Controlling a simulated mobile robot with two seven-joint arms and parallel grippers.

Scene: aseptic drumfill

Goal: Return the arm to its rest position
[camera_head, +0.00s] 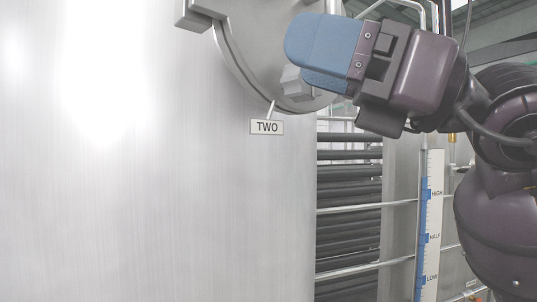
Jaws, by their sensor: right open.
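My right arm comes in from the right edge, and its gripper (305,52) is raised at the upper middle of the head view. The gripper shows a blue finger pad and a dark body with a cable along the wrist. It is open, and I see nothing held in it. It overlaps the round steel hatch (247,48) in the picture; I cannot tell whether it touches it. My left gripper is not in view.
A large steel tank wall (160,190) fills the left side. A tag reading TWO (267,127) hangs below the hatch. Dark horizontal tubes (348,190) and a level gauge (429,235) marked HIGH, HALF and LOW stand to the right, near my arm.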

